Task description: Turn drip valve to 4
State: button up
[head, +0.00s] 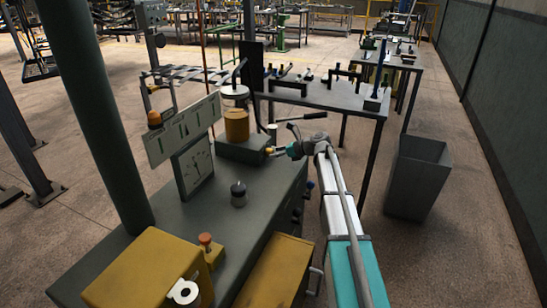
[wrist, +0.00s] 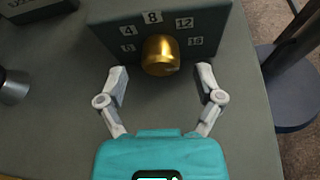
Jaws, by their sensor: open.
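The drip valve is a brass knob (wrist: 160,54) on a dark panel (wrist: 215,70) in the wrist view. White number tags ring it: 4 (wrist: 128,30) at upper left, 8 (wrist: 152,17) at the top, 12 (wrist: 184,22) at upper right, with smaller-looking tags lower on both sides. No pointer mark shows clearly on the knob. My gripper (wrist: 161,72) is open and empty, its fingers apart on either side just short of the knob. In the head view my gripper (head: 280,151) is beside the dark valve box (head: 240,151).
A grey workbench (head: 235,215) carries a dark knob-topped pot (head: 239,196), a yellow housing (head: 140,275) and an upright gauge board (head: 190,130). A dark bin (head: 417,178) stands on the floor at right. A round dark base (wrist: 293,85) lies right of the valve in the wrist view.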

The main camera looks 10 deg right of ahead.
jog(key=shift+x, duration=0.8)
jog(key=shift+c, duration=0.3)
jog(key=c, duration=1.1)
jog(key=shift+d, duration=0.15)
